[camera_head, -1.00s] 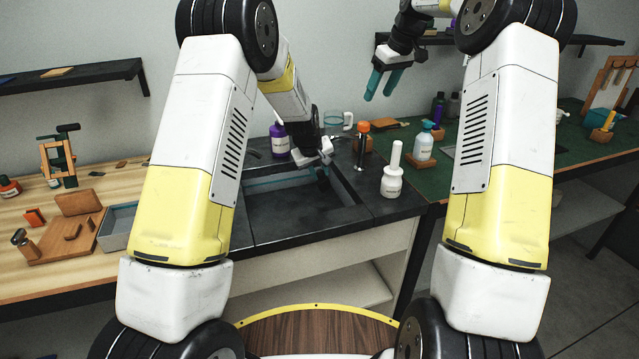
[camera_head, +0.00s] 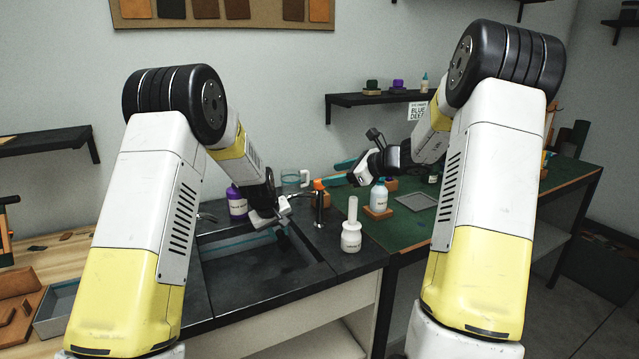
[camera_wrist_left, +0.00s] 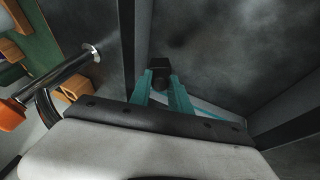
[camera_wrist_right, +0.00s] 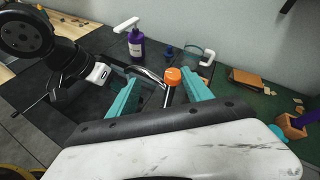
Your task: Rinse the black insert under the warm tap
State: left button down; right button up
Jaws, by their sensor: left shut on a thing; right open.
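My left gripper (camera_wrist_left: 165,88) is shut on the black insert (camera_wrist_left: 162,66), a small dark block at its teal fingertips. In the head view this gripper (camera_head: 281,232) hangs over the dark sink basin (camera_head: 262,272). The tap post with an orange top (camera_head: 319,186) stands at the sink's back right. In the right wrist view the orange top (camera_wrist_right: 173,75) lies between and beyond the open teal fingers of my right gripper (camera_wrist_right: 160,84), with a curved metal spout (camera_wrist_right: 146,73) beside it. I see no water. The right fingers look apart from the tap.
A white bottle with a tall neck (camera_head: 351,238) stands on the counter right of the sink. A purple bottle (camera_wrist_right: 136,44) and a glass mug (camera_wrist_right: 189,57) stand behind the tap. A blue-white bottle (camera_head: 378,197) stands on the green bench near my right gripper.

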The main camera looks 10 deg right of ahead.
aim_at(319, 182)
jog(key=w+a+f+m, duration=0.1)
jog(key=w+f, duration=0.1)
jog(key=w+a+f+m+t, duration=0.1)
jog(key=w+f+m, duration=0.1)
jog(key=w, duration=0.1)
jog(key=w+a+f+m+h, duration=0.1)
jog(key=w+f+m, duration=0.1)
jog(key=w, duration=0.1)
jog(key=shift+w+a+t, duration=0.25)
jog(key=shift+a+t, duration=0.05)
jog(key=shift+r, duration=0.1)
grip_shut()
